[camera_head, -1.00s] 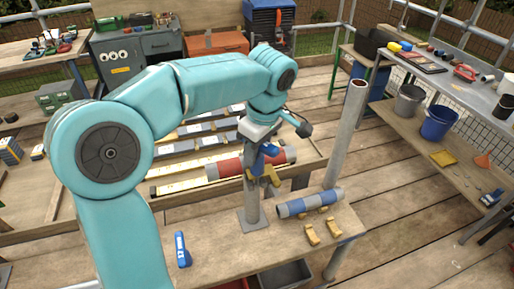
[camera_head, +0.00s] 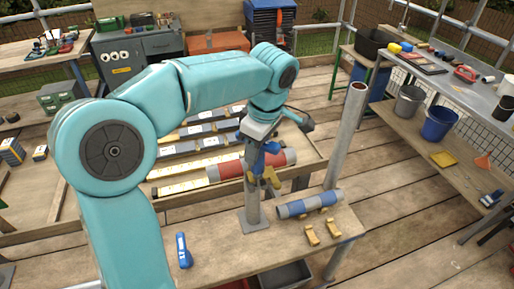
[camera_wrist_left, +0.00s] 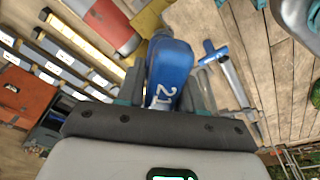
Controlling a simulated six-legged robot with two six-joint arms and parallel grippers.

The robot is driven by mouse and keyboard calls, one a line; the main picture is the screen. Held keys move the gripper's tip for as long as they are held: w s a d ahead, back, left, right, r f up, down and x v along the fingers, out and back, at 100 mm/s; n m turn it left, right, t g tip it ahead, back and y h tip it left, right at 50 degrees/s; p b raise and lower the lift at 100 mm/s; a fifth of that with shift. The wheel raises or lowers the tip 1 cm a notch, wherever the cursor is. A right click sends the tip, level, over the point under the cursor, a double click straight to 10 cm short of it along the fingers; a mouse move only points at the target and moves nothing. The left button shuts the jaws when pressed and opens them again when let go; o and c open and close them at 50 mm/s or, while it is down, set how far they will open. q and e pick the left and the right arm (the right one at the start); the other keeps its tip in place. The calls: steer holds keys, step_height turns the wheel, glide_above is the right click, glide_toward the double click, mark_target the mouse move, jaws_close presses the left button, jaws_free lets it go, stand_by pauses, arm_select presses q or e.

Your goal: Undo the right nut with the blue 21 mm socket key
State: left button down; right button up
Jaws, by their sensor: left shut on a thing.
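My left gripper (camera_head: 262,138) is shut on the blue socket key (camera_wrist_left: 168,68), whose handle is marked 21 in the left wrist view. In the head view the key (camera_head: 271,147) is small and sits beside the red and grey pipe (camera_head: 225,168), above yellow clamp parts (camera_head: 271,178) at the grey post (camera_head: 253,208). The red pipe also shows in the left wrist view (camera_wrist_left: 108,22). The right nut cannot be made out; the key, gripper and clamp cover that area. I cannot tell whether the socket touches a nut. My right gripper is not in view.
A blue and grey pipe (camera_head: 310,204) lies on the bench (camera_head: 215,240), near loose yellow clamp parts (camera_head: 312,236). Another blue tool (camera_head: 183,250) stands at the bench's left. A tall grey pipe (camera_head: 345,135) rises behind. The bench's middle front is clear.

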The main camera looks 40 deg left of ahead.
arm_select(q)
steer(key=shift+r+p, duration=1.95)
steer(key=shift+r, duration=0.55)
